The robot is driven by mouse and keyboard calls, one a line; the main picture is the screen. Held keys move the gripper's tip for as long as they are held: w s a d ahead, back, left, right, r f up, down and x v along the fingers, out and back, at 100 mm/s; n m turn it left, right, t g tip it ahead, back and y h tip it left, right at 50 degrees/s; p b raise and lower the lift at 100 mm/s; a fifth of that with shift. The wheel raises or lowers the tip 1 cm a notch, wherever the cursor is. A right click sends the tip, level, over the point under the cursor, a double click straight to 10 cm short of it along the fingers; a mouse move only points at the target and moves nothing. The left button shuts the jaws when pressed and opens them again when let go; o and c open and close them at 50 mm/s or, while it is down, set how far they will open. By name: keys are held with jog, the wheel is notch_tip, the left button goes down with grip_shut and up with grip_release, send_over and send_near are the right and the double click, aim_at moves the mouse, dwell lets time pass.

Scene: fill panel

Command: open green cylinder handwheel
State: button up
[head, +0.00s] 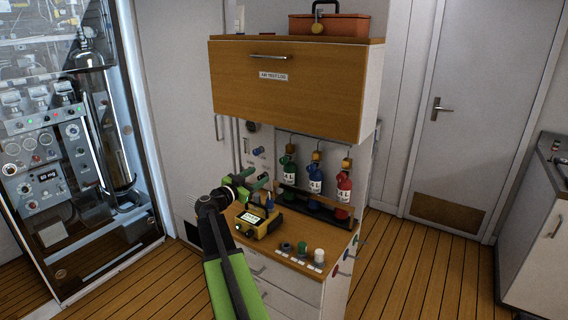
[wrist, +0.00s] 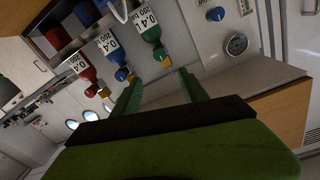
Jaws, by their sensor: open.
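The green cylinder (head: 289,168) stands upright at the left end of a row of three in a dark rack below the wooden cabinet. In the wrist view the green cylinder (wrist: 146,22) appears inverted, with a brass-coloured valve end (wrist: 163,56) just beyond the fingertips. My gripper (head: 257,188) is to the left of the cylinder in the head view. In the wrist view my gripper (wrist: 160,84) has its two green fingers spread apart, with nothing between them. The fingers look apart from the valve; the exact gap and the handwheel's rim cannot be told.
A blue cylinder (head: 315,178) and a red cylinder (head: 343,189) stand close to the right. A yellow meter (head: 258,222) and several small knobs sit on the wooden counter. The wooden cabinet (head: 285,85) overhangs the cylinders. A round gauge (wrist: 236,44) is on the wall panel.

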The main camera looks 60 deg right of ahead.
aim_at(283, 161)
jog(key=d, duration=1.7)
jog(key=shift+s+d, duration=0.1)
jog(key=shift+s, duration=0.3)
jog(key=shift+c, duration=0.4)
grip_shut()
jog(key=shift+d, duration=0.3)
jog(key=shift+a+f, duration=0.1)
jog(key=shift+a, duration=0.15)
